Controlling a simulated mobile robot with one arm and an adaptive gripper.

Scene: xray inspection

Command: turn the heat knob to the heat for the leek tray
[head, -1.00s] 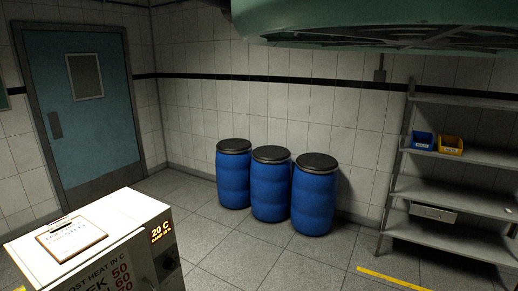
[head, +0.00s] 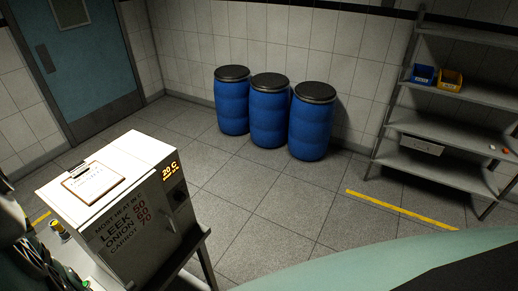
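The white heating cabinet (head: 150,235) stands at the lower left in the head view. Its side lists "most heat in C": leek 50, onion 60, carrot 70. The lit display (head: 170,170) on its front reads 20 C, with a smaller line below that I cannot read surely. A dark round shape below the display, seen at a steep angle, looks like the heat knob (head: 180,196); its pointer cannot be read. The leek tray cannot be made out. My gripper does not show clearly in this view.
A clipboard (head: 90,183) lies on the cabinet's top. Three blue barrels (head: 269,115) stand by the back wall. Grey shelves (head: 445,130) with small bins stand at the right. A yellow floor line (head: 400,207) runs before them. The middle floor is clear.

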